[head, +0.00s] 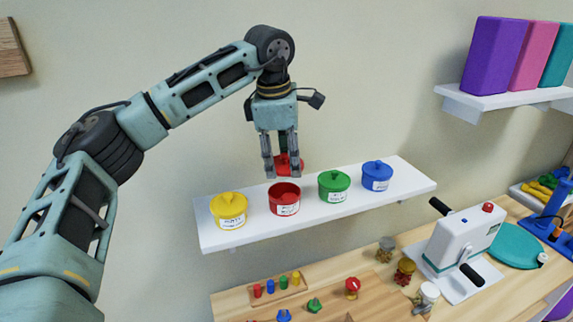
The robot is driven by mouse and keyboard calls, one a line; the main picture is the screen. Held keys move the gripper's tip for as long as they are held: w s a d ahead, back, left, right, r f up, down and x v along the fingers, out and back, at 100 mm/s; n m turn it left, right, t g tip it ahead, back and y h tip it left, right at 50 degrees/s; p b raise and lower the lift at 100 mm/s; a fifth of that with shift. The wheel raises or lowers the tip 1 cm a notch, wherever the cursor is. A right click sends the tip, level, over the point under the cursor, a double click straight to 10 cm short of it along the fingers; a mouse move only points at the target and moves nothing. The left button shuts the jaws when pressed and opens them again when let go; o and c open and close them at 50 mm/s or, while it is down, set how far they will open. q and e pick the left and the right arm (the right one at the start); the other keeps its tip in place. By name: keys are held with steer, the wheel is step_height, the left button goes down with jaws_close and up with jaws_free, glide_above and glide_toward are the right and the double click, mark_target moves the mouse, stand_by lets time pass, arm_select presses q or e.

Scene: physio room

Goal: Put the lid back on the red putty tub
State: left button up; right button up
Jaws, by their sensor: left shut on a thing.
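The red putty tub (284,205) stands open on the white wall shelf, between the yellow tub (229,209) and the green tub (333,186). My left gripper (283,168) is shut on the red lid (290,161) and holds it above and slightly behind the red tub. The lid is apart from the tub, and the fingers hide part of it. The yellow, green and blue (377,175) tubs have their lids on. My right gripper is not in view.
The white shelf (411,185) has free room at its right end. Below, a wooden table (235,304) holds small coloured pegs (270,286), jars (404,270) and a white machine (461,241). Coloured blocks (495,55) stand on an upper shelf at the right.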

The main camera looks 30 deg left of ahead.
arm_select(q)
steer(key=shift+s+f+b, duration=0.3)
steer(key=shift+s+b, duration=0.1)
steer(key=shift+s, duration=0.25)
steer(key=shift+w+f+b, duration=0.1)
steer(key=shift+f+b, duration=0.6)
steer(key=shift+f, duration=0.15)
steer(key=f, duration=0.1)
steer(key=f+b, duration=0.2)
steer(key=shift+w, duration=0.25)
steer(key=shift+f, duration=0.35)
steer(key=shift+s, duration=0.1)
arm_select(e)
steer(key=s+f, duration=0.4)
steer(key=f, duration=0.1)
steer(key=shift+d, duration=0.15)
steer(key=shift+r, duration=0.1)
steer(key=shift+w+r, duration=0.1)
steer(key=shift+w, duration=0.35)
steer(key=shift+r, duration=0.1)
